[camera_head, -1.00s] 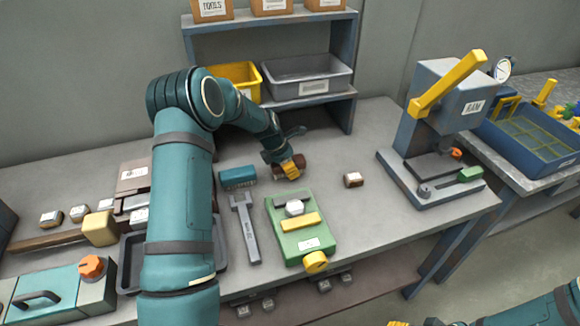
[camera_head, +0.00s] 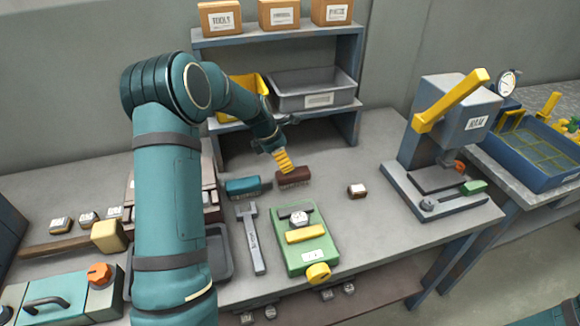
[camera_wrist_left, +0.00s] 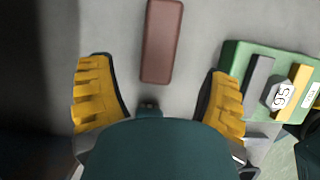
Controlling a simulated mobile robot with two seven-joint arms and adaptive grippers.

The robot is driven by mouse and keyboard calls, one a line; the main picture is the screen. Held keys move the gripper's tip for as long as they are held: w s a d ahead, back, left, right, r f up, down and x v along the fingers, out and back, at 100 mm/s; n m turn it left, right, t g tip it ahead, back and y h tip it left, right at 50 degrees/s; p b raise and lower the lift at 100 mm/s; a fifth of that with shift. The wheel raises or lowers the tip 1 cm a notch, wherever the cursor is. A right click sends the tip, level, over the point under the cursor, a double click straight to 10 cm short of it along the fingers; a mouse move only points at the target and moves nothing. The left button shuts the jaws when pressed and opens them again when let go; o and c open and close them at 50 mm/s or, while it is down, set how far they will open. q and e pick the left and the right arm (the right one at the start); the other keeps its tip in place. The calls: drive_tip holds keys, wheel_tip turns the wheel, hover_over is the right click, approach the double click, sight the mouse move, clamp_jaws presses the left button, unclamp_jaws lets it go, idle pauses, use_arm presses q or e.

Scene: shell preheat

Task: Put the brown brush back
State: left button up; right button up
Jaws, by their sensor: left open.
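The brown brush (camera_head: 293,176) lies on the workbench, right of a teal brush (camera_head: 244,187) and behind the green fixture. In the left wrist view, the brown brush (camera_wrist_left: 161,42) shows as a long reddish-brown block ahead of and between the spread yellow fingers. My left gripper (camera_head: 282,160) is open and empty, just behind and above the brown brush, apart from it. It also shows in the left wrist view (camera_wrist_left: 163,70). Part of my right arm shows at the bottom right corner; its gripper is out of view.
The green fixture (camera_head: 292,258) and a grey caliper-like tool (camera_head: 253,240) lie in front. A shelf (camera_head: 350,70) with a grey bin (camera_head: 310,88) and a yellow bin (camera_head: 250,84) stands behind. A press (camera_head: 450,125) stands right.

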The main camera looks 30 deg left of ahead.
use_arm(q)
drive_tip(key=shift+v, duration=1.25)
